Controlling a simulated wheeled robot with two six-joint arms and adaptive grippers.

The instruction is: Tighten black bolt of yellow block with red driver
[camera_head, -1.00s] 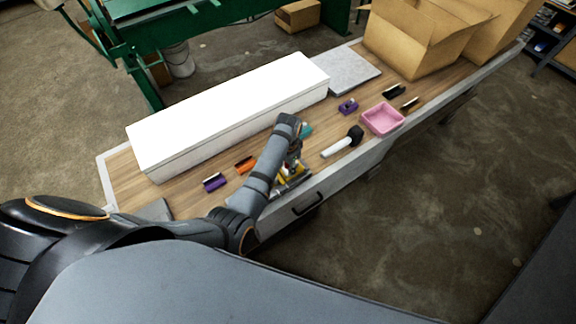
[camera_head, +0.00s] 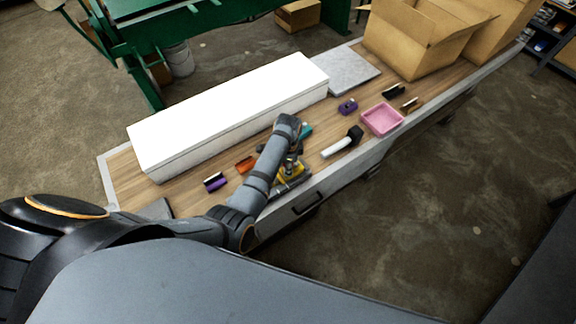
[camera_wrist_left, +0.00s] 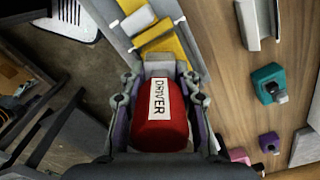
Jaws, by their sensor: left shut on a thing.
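My left gripper (camera_wrist_left: 158,78) is shut on the red driver (camera_wrist_left: 165,132), whose handle carries a white DRIVER label. In the wrist view the driver's grey front end points at the yellow block (camera_wrist_left: 168,45), which lies just beyond it. The yellow block (camera_head: 291,173) also shows in the head view near the table's front edge, partly covered by my left arm and gripper. The black bolt is hidden, so I cannot tell whether the driver touches it. My right gripper is in neither view.
A long white box (camera_head: 230,110) lies behind the work spot. Purple (camera_head: 215,182) and orange (camera_head: 245,164) pieces lie left. A teal block (camera_wrist_left: 268,82), a white-handled tool (camera_head: 338,147) and a pink tray (camera_head: 383,119) lie right. Cardboard boxes (camera_head: 420,40) stand at the far right.

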